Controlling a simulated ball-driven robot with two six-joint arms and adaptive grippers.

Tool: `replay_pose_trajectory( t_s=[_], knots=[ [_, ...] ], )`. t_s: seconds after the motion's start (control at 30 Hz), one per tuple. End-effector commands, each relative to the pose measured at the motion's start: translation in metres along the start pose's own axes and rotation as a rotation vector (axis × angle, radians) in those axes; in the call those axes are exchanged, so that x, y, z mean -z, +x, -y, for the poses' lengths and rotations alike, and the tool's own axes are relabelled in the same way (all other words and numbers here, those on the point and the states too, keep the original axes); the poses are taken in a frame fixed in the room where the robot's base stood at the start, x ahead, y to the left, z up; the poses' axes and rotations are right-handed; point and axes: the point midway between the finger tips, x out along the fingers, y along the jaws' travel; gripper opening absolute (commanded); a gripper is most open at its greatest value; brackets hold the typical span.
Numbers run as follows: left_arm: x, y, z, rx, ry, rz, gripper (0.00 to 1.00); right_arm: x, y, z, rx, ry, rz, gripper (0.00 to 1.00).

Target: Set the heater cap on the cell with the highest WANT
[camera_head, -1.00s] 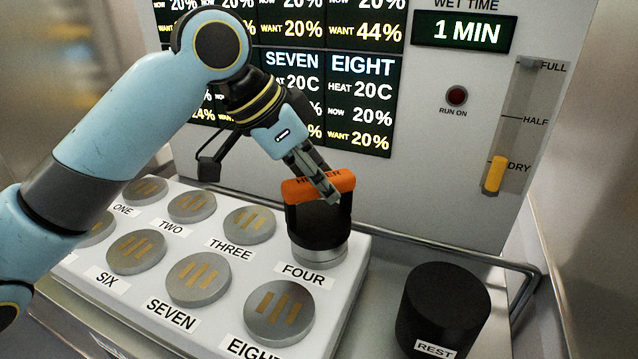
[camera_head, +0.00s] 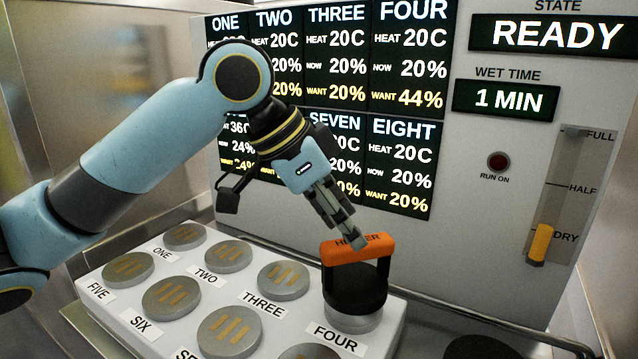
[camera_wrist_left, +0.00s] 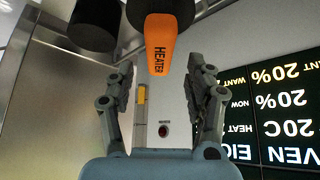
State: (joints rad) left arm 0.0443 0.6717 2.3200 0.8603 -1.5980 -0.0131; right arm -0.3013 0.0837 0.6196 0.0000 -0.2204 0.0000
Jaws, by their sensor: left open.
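The heater cap, a black drum (camera_head: 355,287) with an orange handle marked HEATER (camera_head: 350,250), sits upright on cell FOUR (camera_head: 352,320) at the right end of the back row. On the panel, FOUR (camera_head: 412,55) reads WANT 44%; the other WANT values I can read are 20% or 24%, and some are hidden by my arm. My left gripper (camera_head: 352,240) is open, its fingertips at the top of the handle. In the left wrist view the fingers are spread apart, with the handle (camera_wrist_left: 160,45) just beyond and between their tips. My right gripper is not in view.
Other metal cells, such as THREE (camera_head: 283,279) and TWO (camera_head: 229,256), stand on the white block left of the cap. A black REST stand (camera_head: 482,348) shows at the bottom edge. The panel reads READY (camera_head: 555,35); its slider (camera_head: 540,243) is near DRY.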

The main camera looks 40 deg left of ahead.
Motion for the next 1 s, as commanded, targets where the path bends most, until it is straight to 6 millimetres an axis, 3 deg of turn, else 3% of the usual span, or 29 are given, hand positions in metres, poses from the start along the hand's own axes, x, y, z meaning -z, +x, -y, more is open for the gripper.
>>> replay_pose_trajectory(
  t_s=[0.1,0.4,0.63,1.0],
  knots=[
    [-0.001,-0.023,0.001,0.004,0.007,0.006,0.54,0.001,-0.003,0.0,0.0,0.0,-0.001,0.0],
    [-0.001,-0.059,0.002,0.008,0.005,0.005,0.54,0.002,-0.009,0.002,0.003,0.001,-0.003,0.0],
    [0.0,-0.072,0.001,0.003,0.004,0.002,0.54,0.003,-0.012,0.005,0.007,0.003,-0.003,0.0],
    [0.0,-0.076,-0.001,-0.003,0.0,0.001,0.54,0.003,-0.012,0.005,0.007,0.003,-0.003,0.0]
  ],
)
